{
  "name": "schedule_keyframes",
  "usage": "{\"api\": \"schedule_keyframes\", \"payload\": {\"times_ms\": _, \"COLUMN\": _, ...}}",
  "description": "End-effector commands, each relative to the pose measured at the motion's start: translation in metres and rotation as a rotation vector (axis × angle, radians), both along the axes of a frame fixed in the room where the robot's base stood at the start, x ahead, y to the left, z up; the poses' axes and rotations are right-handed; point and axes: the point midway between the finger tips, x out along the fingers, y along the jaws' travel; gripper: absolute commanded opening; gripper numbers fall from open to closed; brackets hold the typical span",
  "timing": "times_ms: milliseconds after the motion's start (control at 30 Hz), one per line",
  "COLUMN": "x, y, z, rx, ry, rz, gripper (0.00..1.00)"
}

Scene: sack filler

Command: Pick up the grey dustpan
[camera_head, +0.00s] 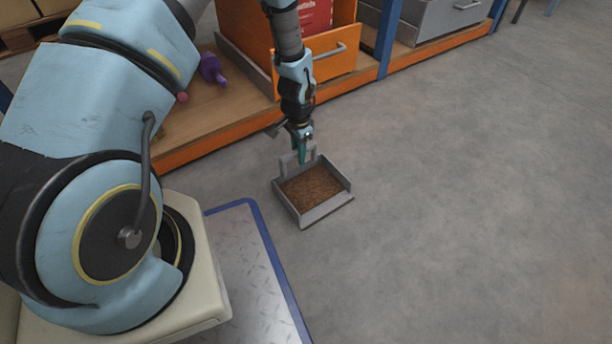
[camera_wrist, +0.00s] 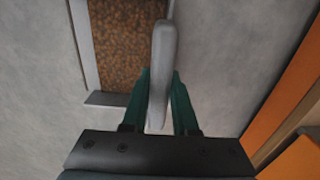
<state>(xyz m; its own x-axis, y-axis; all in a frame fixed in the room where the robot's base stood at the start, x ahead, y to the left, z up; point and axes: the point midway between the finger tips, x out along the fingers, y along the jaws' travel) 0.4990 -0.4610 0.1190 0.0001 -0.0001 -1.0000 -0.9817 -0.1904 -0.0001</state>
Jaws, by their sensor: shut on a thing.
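The grey dustpan (camera_head: 327,208) shows in the head view near the middle, below the orange shelf edge. It holds a brown granular fill (camera_head: 312,186). In the wrist view its tray wall (camera_wrist: 106,98) and brown fill (camera_wrist: 122,45) are at the upper left. Its grey handle (camera_wrist: 162,62) stands between the two green fingers. My gripper (camera_head: 302,154) is shut on the handle; it also shows in the wrist view (camera_wrist: 158,95). The dustpan looks roughly level. I cannot tell whether its underside touches the floor.
A wooden shelf with an orange front edge (camera_head: 225,136) runs behind the dustpan. An orange drawer (camera_head: 335,68) and a purple object (camera_head: 211,68) are on it. A metal plate with a blue border (camera_head: 245,255) lies at lower left. The grey floor to the right is clear.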

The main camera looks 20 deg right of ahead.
Motion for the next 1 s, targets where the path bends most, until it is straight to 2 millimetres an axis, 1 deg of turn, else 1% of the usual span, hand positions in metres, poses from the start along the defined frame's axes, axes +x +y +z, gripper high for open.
{"api": "schedule_keyframes", "payload": {"times_ms": 67, "x": 0.000, "y": 0.000, "z": 0.002, "rx": 0.000, "ry": 0.000, "rz": 0.000, "gripper": 0.00}}
{"api": "schedule_keyframes", "payload": {"times_ms": 167, "x": 0.000, "y": 0.000, "z": 0.011, "rx": -0.001, "ry": -0.001, "rz": 0.000, "gripper": 0.00}}
{"api": "schedule_keyframes", "payload": {"times_ms": 267, "x": 0.001, "y": 0.000, "z": 0.028, "rx": -0.001, "ry": -0.001, "rz": 0.001, "gripper": 0.00}}
{"api": "schedule_keyframes", "payload": {"times_ms": 400, "x": 0.001, "y": 0.000, "z": 0.058, "rx": -0.001, "ry": -0.001, "rz": 0.001, "gripper": 0.00}}
{"api": "schedule_keyframes", "payload": {"times_ms": 500, "x": 0.001, "y": 0.000, "z": 0.076, "rx": -0.002, "ry": -0.001, "rz": 0.001, "gripper": 0.00}}
{"api": "schedule_keyframes", "payload": {"times_ms": 600, "x": 0.000, "y": 0.000, "z": 0.090, "rx": -0.001, "ry": 0.000, "rz": 0.001, "gripper": 0.00}}
{"api": "schedule_keyframes", "payload": {"times_ms": 767, "x": 0.000, "y": 0.000, "z": 0.100, "rx": 0.000, "ry": 0.000, "rz": 0.000, "gripper": 0.00}}
{"api": "schedule_keyframes", "payload": {"times_ms": 1000, "x": 0.000, "y": 0.000, "z": 0.100, "rx": 0.000, "ry": 0.000, "rz": 0.000, "gripper": 0.00}}
